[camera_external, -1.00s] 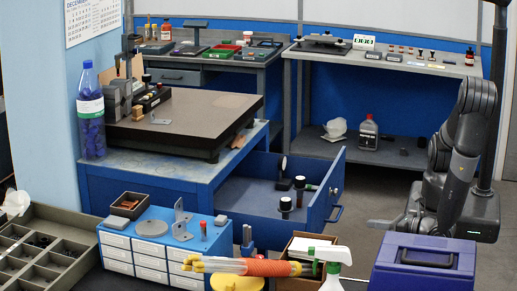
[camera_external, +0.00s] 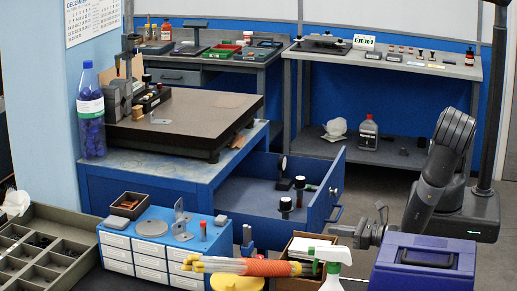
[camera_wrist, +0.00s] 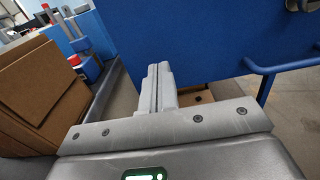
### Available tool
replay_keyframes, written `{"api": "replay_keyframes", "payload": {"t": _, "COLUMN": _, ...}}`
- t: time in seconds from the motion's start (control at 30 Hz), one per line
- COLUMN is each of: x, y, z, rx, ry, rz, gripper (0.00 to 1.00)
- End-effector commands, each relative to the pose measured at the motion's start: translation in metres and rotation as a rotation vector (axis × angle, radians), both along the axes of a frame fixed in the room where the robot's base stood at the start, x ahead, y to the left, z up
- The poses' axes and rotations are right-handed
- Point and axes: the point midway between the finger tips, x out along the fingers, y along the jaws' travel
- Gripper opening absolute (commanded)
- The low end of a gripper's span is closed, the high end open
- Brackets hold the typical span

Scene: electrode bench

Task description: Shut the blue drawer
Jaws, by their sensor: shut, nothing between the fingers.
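The blue drawer stands pulled out of the blue bench, its front panel (camera_external: 326,192) facing right in the external view. It holds black-topped cylinders and other small items. Its blue bar handle (camera_external: 336,214) is on the outer face. My gripper (camera_external: 334,230) is low beside the drawer front, just below the handle in the picture, fingers pointing left. In the wrist view my shut, empty fingers (camera_wrist: 158,69) lie in front of the blue panel (camera_wrist: 210,40), with the handle (camera_wrist: 284,67) to their right. I cannot tell whether they touch the panel.
An open cardboard box (camera_external: 303,247) stands close in front of the drawer; it also shows at left in the wrist view (camera_wrist: 40,85). A spray bottle (camera_external: 331,267), a purple toolbox (camera_external: 424,265) and a small-drawer cabinet (camera_external: 150,258) are in the foreground.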

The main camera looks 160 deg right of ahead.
Motion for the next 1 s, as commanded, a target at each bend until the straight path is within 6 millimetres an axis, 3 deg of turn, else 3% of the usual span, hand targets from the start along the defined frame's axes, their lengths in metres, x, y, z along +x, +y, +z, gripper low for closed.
{"api": "replay_keyframes", "payload": {"t": 0.1, "x": 0.000, "y": -0.019, "z": 0.000, "rx": -0.001, "ry": -0.001, "rz": -0.003, "gripper": 0.00}}
{"api": "replay_keyframes", "payload": {"t": 0.3, "x": 0.000, "y": -0.036, "z": 0.000, "rx": 0.001, "ry": 0.000, "rz": 0.000, "gripper": 0.00}}
{"api": "replay_keyframes", "payload": {"t": 0.77, "x": 0.000, "y": -0.039, "z": 0.000, "rx": 0.000, "ry": 0.000, "rz": 0.000, "gripper": 0.00}}
{"api": "replay_keyframes", "payload": {"t": 1.0, "x": 0.000, "y": -0.054, "z": 0.000, "rx": -0.001, "ry": 0.000, "rz": -0.001, "gripper": 0.00}}
